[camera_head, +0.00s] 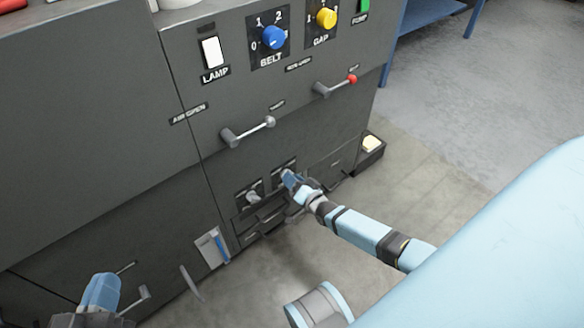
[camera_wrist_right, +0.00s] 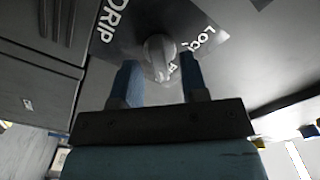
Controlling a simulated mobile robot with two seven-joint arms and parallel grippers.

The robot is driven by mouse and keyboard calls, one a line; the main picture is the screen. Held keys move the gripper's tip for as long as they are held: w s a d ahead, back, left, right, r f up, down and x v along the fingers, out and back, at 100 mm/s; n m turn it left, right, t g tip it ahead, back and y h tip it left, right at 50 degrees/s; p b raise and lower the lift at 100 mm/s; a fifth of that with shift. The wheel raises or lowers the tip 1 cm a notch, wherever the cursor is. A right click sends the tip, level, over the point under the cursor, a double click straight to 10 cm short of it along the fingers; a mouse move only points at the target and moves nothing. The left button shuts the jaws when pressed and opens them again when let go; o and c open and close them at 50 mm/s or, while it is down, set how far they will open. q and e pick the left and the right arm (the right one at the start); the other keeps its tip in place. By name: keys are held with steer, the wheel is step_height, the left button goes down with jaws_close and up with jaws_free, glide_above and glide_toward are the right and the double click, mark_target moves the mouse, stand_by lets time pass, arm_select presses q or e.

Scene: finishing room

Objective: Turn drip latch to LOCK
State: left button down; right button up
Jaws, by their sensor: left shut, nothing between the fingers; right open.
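The drip latch (camera_wrist_right: 157,50) shows in the right wrist view as a rounded grey knob on a dark plate (camera_wrist_right: 133,25) marked DRIP on the left and LOCK on the right. My right gripper (camera_wrist_right: 160,72) is open, with one blue finger on each side of the knob; I cannot tell whether they touch it. In the head view my right gripper (camera_head: 289,178) is at the low front of the grey machine and hides most of the latch. My left gripper (camera_head: 101,290) is shut and empty at the lower left, away from the latch.
A similar latch (camera_head: 251,197) sits just left of my right gripper. Above are two lever handles (camera_head: 250,130) (camera_head: 337,87), a blue BELT knob (camera_head: 273,38), a yellow GAP knob (camera_head: 326,18) and a LAMP switch (camera_head: 211,51). Open floor (camera_head: 440,150) lies to the right.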

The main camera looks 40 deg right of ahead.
arm_select(q)
steer(key=shift+f, duration=0.1)
arm_select(e)
steer(key=shift+w, duration=0.3)
jaws_close()
